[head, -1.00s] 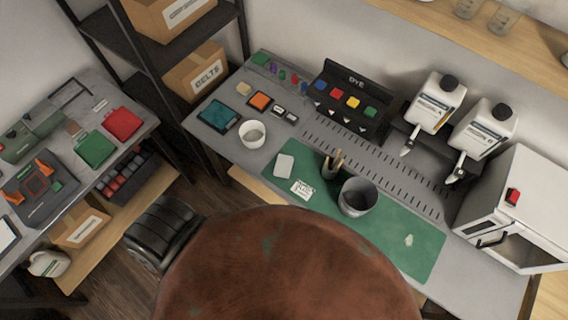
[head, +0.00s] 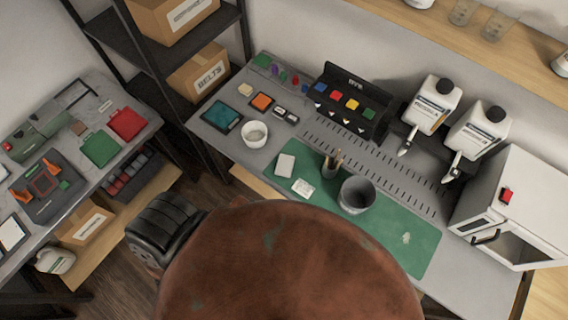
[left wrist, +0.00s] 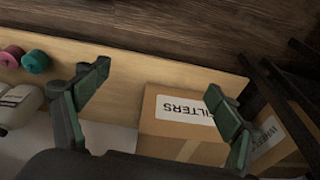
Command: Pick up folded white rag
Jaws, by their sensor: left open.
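A small white, flat, folded-looking piece (head: 285,165), which looks like the folded white rag, lies on the left end of the green mat (head: 395,215) in the head view. It is small there, so its cloth texture cannot be made out. My left gripper (left wrist: 158,82) shows only in the left wrist view. Its two green-padded fingers are wide apart with nothing between them. It is over a low wooden shelf, away from the mat. My right gripper is in neither view.
A printed white card (head: 303,188), a brush cup (head: 333,165) and a grey bucket (head: 357,195) stand near the white piece. A white cup (head: 254,134) is to its left. The left wrist view shows a FILTERS box (left wrist: 180,125) and coloured spools (left wrist: 36,62).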

